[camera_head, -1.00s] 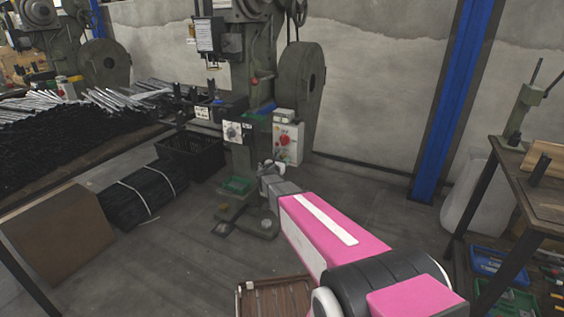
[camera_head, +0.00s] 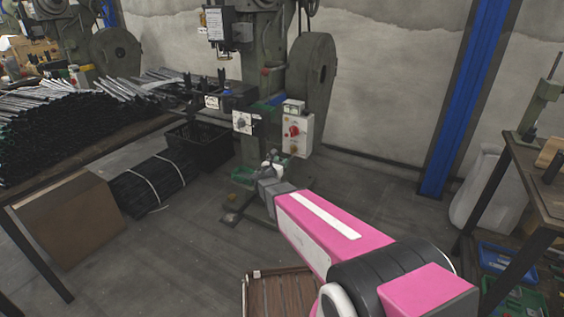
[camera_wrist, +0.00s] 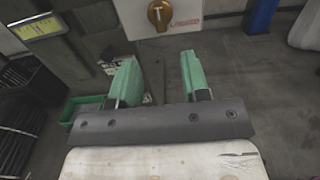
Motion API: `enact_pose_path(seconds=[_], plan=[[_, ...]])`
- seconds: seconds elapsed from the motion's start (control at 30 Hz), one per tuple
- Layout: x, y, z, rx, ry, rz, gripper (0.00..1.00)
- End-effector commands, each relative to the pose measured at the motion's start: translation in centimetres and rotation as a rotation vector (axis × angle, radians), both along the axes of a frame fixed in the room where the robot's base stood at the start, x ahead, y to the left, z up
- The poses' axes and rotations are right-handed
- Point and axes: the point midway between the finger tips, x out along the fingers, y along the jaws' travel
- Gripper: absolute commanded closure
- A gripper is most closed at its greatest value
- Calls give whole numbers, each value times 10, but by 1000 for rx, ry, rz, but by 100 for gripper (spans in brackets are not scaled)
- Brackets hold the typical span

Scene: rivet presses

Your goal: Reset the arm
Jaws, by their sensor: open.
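My pink arm reaches from the lower right of the head view toward the green rivet press (camera_head: 262,75). My gripper (camera_head: 268,168) is at the arm's far end, small in the head view, in front of the press's lower part. In the wrist view my gripper (camera_wrist: 157,80) shows two green fingers spread apart, with nothing between them. Beyond the fingers, the wrist view shows the press's white control box (camera_wrist: 160,12) with an orange-brown knob. The same press carries a white box with a red button (camera_head: 296,133) in the head view.
A black crate (camera_head: 200,148) and strapped black bundles (camera_head: 152,187) lie left of the press. A table of metal rods (camera_head: 75,118) is further left. A brown slatted crate (camera_head: 280,297) is at the bottom. A workbench (camera_head: 535,185) stands right. Floor between is clear.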

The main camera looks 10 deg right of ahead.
Motion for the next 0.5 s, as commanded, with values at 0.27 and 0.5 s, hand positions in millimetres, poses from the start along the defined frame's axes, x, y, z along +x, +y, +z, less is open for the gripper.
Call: enact_pose_path(seconds=[0.27, 0.5], plan=[[-5, -7, 0, 42, -7, -21, 57], [-47, -54, -9, 382, -80, -215, 57]])
